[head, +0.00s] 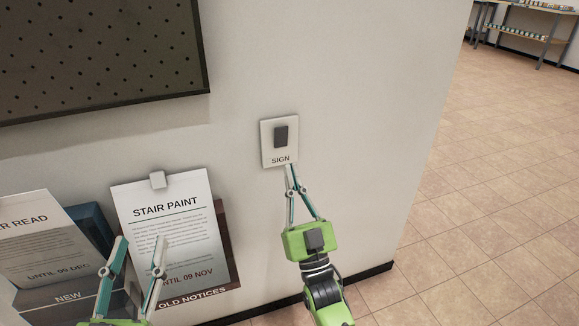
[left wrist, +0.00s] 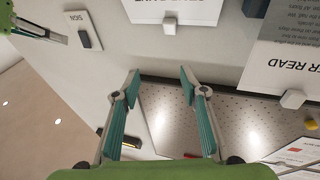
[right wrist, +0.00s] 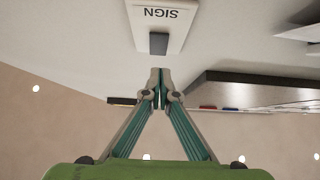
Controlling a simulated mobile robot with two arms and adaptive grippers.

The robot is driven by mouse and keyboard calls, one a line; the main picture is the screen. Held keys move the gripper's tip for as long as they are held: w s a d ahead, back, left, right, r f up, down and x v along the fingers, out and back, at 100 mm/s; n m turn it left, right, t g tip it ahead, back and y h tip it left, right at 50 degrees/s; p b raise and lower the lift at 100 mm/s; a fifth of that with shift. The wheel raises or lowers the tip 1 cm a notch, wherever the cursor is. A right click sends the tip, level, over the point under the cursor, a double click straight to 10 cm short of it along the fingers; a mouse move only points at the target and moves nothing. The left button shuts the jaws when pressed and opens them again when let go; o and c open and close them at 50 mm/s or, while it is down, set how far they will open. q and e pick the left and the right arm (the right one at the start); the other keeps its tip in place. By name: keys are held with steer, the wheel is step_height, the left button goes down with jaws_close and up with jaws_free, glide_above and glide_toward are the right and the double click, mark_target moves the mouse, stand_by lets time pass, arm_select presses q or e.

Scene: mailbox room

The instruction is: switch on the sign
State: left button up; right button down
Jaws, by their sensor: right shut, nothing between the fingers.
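The sign switch is a white wall plate (head: 265,150) with a dark rocker (head: 281,136) and the word SIGN below it. It also shows upside down in the right wrist view (right wrist: 176,22) and at the upper left of the left wrist view (left wrist: 74,18). My right gripper (head: 290,168) is shut and empty, its tips close below the plate in the head view. In the right wrist view its tips (right wrist: 160,72) appear just short of the rocker (right wrist: 158,43); I cannot tell whether they touch. My left gripper (head: 140,240) is open and empty, in front of the notices.
A STAIR PAINT notice (head: 180,207) hangs by a clip over an OLD NOTICES holder (head: 226,250). Another notice (head: 38,235) and a NEW holder (head: 68,297) are at the left. A dark pegboard (head: 100,50) is above. The wall ends at the right, with open tiled floor (head: 500,170) beyond.

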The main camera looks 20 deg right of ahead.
arm_select(q)
steer(key=shift+w+a+f+g, duration=0.1)
steer(key=shift+w+f+g, duration=0.15)
steer(key=shift+f, duration=0.2)
steer(key=shift+w+f+g, duration=0.15)
steer(key=shift+w+f, duration=0.05)
steer(key=shift+f, duration=0.2)
arm_select(e)
steer(key=s+f, duration=0.4)
steer(key=f, duration=0.3)
steer(key=shift+s+d, duration=0.15)
steer(key=shift+s, duration=0.05)
